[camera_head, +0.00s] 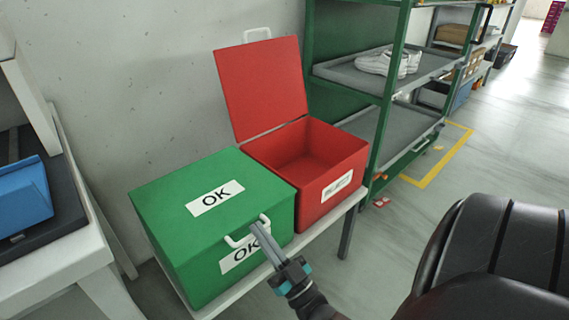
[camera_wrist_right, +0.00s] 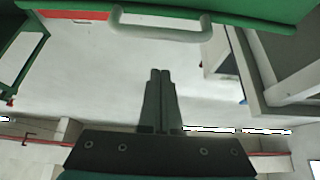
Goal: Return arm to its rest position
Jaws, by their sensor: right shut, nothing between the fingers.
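My right gripper (camera_head: 262,234) is shut and empty, just in front of the closed green box (camera_head: 170,195) marked OK. In the head view its fingers overlap the white handle (camera_head: 238,241) on the box's front edge. In the right wrist view the shut fingers (camera_wrist_right: 160,75) point toward the white handle (camera_wrist_right: 160,32), with a gap between them. My left gripper is not in view.
An open red box (camera_head: 345,165) with its lid raised stands beside the green box on a white table (camera_head: 350,203). A green shelf rack (camera_head: 388,110) holds white shoes (camera_head: 385,63). A blue bin (camera_head: 22,195) is at the left.

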